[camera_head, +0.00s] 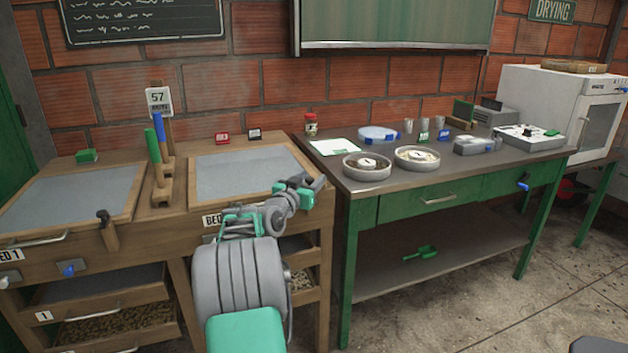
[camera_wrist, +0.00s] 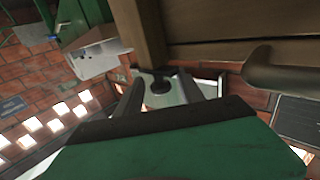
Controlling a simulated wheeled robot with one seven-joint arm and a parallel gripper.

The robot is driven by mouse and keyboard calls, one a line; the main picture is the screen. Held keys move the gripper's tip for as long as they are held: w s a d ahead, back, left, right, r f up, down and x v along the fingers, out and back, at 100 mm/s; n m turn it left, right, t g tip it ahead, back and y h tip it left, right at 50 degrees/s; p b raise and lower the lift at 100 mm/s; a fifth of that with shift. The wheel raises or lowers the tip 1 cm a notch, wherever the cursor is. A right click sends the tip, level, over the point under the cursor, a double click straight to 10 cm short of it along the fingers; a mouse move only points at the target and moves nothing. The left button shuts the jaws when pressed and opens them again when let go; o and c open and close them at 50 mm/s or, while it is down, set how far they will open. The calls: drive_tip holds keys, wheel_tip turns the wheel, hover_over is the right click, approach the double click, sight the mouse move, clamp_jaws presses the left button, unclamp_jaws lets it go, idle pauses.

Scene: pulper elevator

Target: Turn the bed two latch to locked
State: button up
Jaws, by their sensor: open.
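The bed two (camera_head: 245,172) is a grey panel in a wooden frame, with a partly covered "BED" label (camera_head: 212,220) on its front. My gripper (camera_head: 312,186) is at its front right corner. The head view hides the bed two latch behind my arm. In the wrist view a wooden lever with a dark knob, apparently the latch (camera_wrist: 158,82), shows between the open fingers of my gripper (camera_wrist: 160,92). Whether the fingers touch the knob is unclear. The similar bed one latch (camera_head: 108,232) stands at the right of bed one's front.
Bed one (camera_head: 70,198) lies to the left, with a blue knob (camera_head: 70,269) below it. A green table (camera_head: 470,165) with dishes stands close on the right. A rounded bar (camera_wrist: 285,72) is right of the knob in the wrist view.

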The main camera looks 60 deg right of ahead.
drive_tip(key=shift+d, duration=1.25)
clamp_jaws()
